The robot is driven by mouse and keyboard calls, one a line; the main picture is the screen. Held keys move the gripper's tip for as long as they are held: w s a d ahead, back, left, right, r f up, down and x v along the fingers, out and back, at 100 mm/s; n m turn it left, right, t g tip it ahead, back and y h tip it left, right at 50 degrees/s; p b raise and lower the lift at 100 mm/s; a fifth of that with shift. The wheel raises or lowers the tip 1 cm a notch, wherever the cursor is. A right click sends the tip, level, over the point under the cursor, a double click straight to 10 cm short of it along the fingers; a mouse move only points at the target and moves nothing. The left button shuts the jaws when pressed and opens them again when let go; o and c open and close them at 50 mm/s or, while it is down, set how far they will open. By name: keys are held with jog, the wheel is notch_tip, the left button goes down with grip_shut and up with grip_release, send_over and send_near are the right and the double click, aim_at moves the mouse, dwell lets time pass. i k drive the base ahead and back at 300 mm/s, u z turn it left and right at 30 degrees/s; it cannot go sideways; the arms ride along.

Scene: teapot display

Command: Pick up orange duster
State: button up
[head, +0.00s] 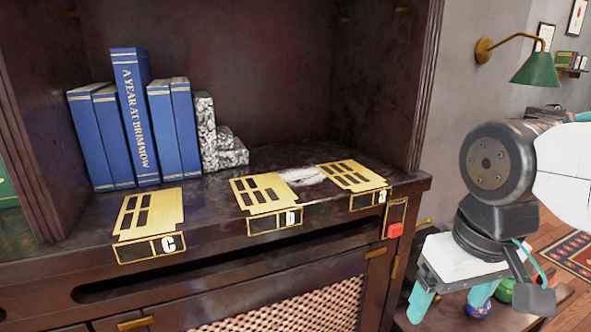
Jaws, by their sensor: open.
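I cannot make out an orange duster in the head view. My gripper (476,300) is at the lower right, pointing down, with its fingers spread and nothing seen between them. One teal fingertip shows at its left; the other finger is partly hidden by dark parts of my wrist. Behind and below the gripper, small coloured objects are partly hidden: a blue and red one (481,292) and a green one (503,290). An orange patch beside the green one is too small and covered to identify.
A dark wooden cabinet (225,262) fills the left and middle. Its shelf holds blue books (133,120), a speckled stone bookend (215,140) and brass plates marked c, b and a. A red button (395,230) sits on its front edge. A green wall lamp (536,68) hangs at upper right.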

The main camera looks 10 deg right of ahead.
aim_at(552, 282)
jog(key=z, duration=0.1)
jog(key=i, duration=0.3)
jog(key=z, duration=1.7)
jog(key=k, duration=0.5)
jog(key=z, duration=1.6)
jog(key=i, duration=1.45)
